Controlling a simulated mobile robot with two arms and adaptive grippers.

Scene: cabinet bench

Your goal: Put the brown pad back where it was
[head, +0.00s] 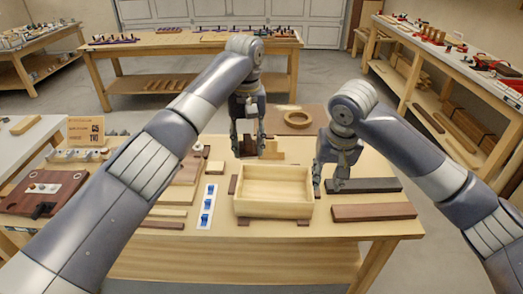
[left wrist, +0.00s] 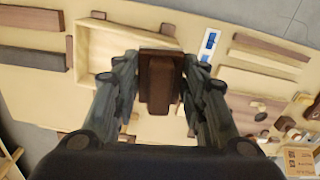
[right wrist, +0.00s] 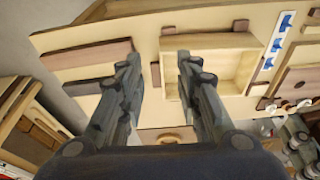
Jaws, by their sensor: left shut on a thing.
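My left gripper (head: 248,150) is shut on a brown pad (left wrist: 160,82), held behind the wooden box. In the left wrist view the pad sits between both fingers; its underside is hidden. The open, empty wooden box (head: 275,206) stands mid-bench. Small brown blocks stand around it: one at its left side (head: 232,185), one at its right side (head: 317,186) and two at its front (head: 243,222). My right gripper (head: 337,183) is open and empty, right of the box. In the right wrist view its fingers (right wrist: 158,58) are apart, with the right-side block (right wrist: 155,75) showing between them.
A dark bar (head: 365,185) and a reddish-brown bar (head: 374,212) lie right of the box. A white strip with blue parts (head: 207,206) and several wooden boards (head: 180,190) lie to its left.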

